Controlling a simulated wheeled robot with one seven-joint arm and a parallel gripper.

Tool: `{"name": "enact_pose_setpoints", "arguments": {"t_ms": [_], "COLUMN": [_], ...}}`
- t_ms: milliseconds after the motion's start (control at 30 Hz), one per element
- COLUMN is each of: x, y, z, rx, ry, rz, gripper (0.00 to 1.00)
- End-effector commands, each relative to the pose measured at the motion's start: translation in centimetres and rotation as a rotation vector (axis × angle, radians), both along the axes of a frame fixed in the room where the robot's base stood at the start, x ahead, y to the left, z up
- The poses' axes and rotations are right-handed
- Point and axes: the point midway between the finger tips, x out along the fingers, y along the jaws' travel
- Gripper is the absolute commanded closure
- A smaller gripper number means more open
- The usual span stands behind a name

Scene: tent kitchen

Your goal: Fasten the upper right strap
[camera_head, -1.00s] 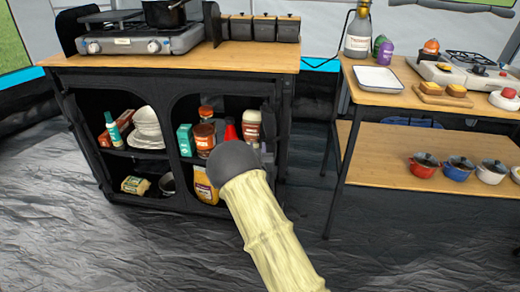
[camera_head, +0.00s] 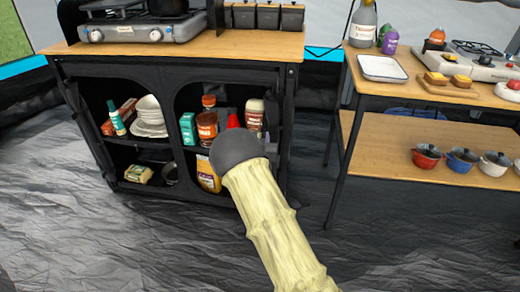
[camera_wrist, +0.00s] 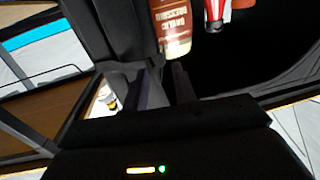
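The black cabinet (camera_head: 182,72) has open fronts. A dark rolled flap (camera_head: 286,112) hangs along the right edge of its right opening, and it also shows large in the wrist view (camera_wrist: 125,38). I cannot make out the upper right strap apart from the flap. In the head view my gripper (camera_head: 270,148) is mostly hidden behind my arm, by the flap. In the wrist view my gripper (camera_wrist: 167,85) points at the flap's edge, with its dark fingers close together. I cannot tell whether anything is between them.
A wooden two-level table (camera_head: 400,100) stands at the right. The floor in front is clear.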

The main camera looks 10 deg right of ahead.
Motion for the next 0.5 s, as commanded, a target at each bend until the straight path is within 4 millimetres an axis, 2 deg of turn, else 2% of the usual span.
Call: {"name": "enact_pose_setpoints", "arguments": {"t_ms": [167,500], "x": [-1.7,-7.4], "y": [0.5,1.6], "z": [0.1,0.2], "rx": [0.001,0.0], "ry": [0.003,0.004], "rz": [0.002,0.002], "gripper": [0.73,0.73]}}
